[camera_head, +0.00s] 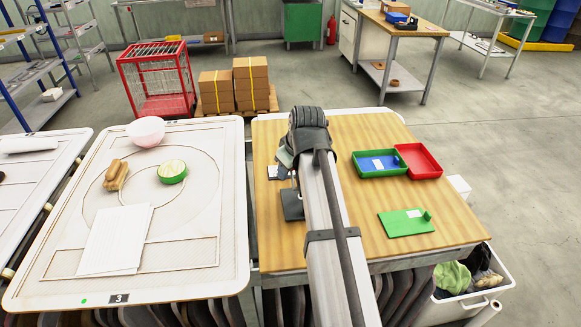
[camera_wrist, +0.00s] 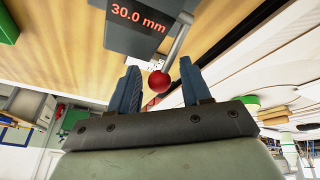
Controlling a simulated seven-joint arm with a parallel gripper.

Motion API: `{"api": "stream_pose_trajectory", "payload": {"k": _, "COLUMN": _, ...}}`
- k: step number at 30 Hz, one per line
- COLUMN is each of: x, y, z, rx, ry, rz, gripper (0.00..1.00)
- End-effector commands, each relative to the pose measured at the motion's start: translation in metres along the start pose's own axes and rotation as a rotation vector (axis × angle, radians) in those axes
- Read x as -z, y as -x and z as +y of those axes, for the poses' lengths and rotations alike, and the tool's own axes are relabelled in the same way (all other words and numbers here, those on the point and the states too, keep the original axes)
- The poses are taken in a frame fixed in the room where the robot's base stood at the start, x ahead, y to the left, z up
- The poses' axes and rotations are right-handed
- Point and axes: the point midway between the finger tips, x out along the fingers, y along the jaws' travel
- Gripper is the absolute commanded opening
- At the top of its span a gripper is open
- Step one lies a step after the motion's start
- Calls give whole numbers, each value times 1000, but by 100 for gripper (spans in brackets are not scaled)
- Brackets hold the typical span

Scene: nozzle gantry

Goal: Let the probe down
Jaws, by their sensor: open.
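In the wrist view a dark grey box with a display reading "30.0 mm" (camera_wrist: 138,20) is at the top. A thin metal rod (camera_wrist: 180,42) slants down beside it and ends in a red ball (camera_wrist: 159,82). My gripper (camera_wrist: 160,68) is open, its two blue fingers on either side of the ball, with gaps visible. I cannot tell how deep the ball lies between them. In the head view my arm hides most of this device; a dark grey plate (camera_head: 292,206) shows on the wooden table, left of my arm. The probe itself cannot be made out.
The wooden table (camera_head: 385,257) also bears a green tray (camera_head: 372,172) joined by a red tray (camera_head: 422,163), and a green plate (camera_head: 405,224). At left, a white board (camera_head: 190,285) holds a pink bowl (camera_head: 146,130) and other items. A bin (camera_head: 465,300) stands lower right.

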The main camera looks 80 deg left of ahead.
Motion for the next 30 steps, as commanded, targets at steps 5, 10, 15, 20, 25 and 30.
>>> {"api": "stream_pose_trajectory", "payload": {"k": 5, "x": 0, "y": -3, "z": 0, "rx": 0, "ry": 0, "rz": 0, "gripper": 48}}
{"api": "stream_pose_trajectory", "payload": {"k": 10, "x": 0, "y": -3, "z": 0, "rx": 0, "ry": 0, "rz": 0, "gripper": 48}}
{"api": "stream_pose_trajectory", "payload": {"k": 15, "x": 0, "y": -3, "z": 0, "rx": 0, "ry": 0, "rz": 0, "gripper": 33}}
{"api": "stream_pose_trajectory", "payload": {"k": 20, "x": 0, "y": -2, "z": 0, "rx": 0, "ry": 0, "rz": 0, "gripper": 17}}
{"api": "stream_pose_trajectory", "payload": {"k": 25, "x": 0, "y": -2, "z": 0, "rx": -1, "ry": 0, "rz": 0, "gripper": 1}}
{"api": "stream_pose_trajectory", "payload": {"k": 30, "x": 0, "y": -2, "z": 1, "rx": -2, "ry": 0, "rz": -1, "gripper": 0}}
